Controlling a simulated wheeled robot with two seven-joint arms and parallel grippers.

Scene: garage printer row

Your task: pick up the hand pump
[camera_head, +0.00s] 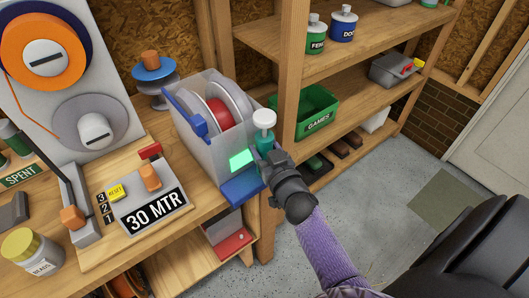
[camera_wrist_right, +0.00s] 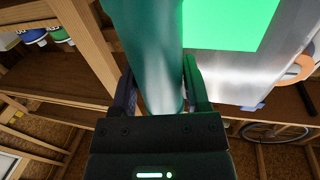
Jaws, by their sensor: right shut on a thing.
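The hand pump (camera_head: 264,138) has a teal body and a white round top. It is upright at the right side of the grey machine with a lit green screen, by the bench's right end. My right gripper (camera_head: 266,161) reaches it from the lower right and is shut on its body. In the right wrist view the teal cylinder of the pump (camera_wrist_right: 150,60) stands between the two dark fingers (camera_wrist_right: 158,95). The pump's lower end is hidden by my gripper, so I cannot tell whether it touches anything below. My left gripper is not in view.
The grey machine (camera_head: 190,137) with spools stands close left of the pump. A wooden post (camera_head: 290,75) rises just right of it. A green crate (camera_head: 310,110) sits on the shelf behind. The 30 MTR box (camera_head: 150,205) is on the bench. Open floor (camera_head: 400,190) lies right.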

